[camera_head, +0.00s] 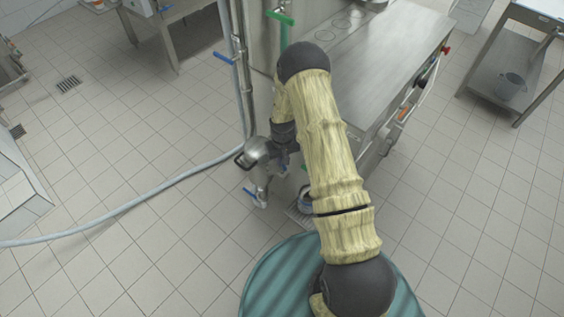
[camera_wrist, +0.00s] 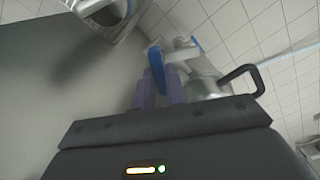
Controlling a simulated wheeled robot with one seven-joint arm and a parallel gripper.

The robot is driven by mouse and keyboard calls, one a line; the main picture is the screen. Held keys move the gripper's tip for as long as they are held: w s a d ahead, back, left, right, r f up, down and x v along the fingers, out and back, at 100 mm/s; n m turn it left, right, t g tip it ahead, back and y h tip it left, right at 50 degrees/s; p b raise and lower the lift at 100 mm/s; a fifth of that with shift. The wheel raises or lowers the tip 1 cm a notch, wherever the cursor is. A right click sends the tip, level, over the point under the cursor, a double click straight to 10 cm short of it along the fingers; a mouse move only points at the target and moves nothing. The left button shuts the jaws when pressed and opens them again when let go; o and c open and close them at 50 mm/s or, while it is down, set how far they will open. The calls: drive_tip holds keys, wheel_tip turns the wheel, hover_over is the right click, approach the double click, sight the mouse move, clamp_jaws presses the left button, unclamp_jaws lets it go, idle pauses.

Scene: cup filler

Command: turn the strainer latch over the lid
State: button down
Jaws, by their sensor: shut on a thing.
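The strainer is a shiny metal body (camera_head: 258,152) with a black loop handle (camera_head: 240,161), on the near side of the steel machine in the head view. In the wrist view, its metal body (camera_wrist: 202,88) and black loop (camera_wrist: 243,76) are right of my fingers. My gripper (camera_wrist: 160,76) has two purple fingers closed around a blue lever (camera_wrist: 155,56). I cannot tell whether this lever is the strainer latch. The black loop is apart from the fingers. In the head view my arm hides the fingertips and part of the strainer.
A grey hose (camera_head: 150,192) runs left across the tiles. The machine's steel top (camera_head: 385,50) is at upper right. A teal drum (camera_head: 268,275) stands in front. Tiled floor to the left is mostly clear.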

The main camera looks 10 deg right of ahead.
drive_tip(key=m+b, duration=0.2)
drive_tip(key=m, duration=0.4)
drive_tip(key=shift+s, duration=0.1)
drive_tip(key=m, duration=0.6)
drive_tip(key=shift+b, duration=0.4)
drive_tip(key=c, duration=1.4)
unclamp_jaws()
drive_tip(key=shift+c, duration=0.2)
drive_tip(key=shift+r, duration=0.15)
wheel_tip(320, 180, up, 17)
drive_tip(key=b, duration=0.1)
drive_tip(key=shift+r, duration=0.1)
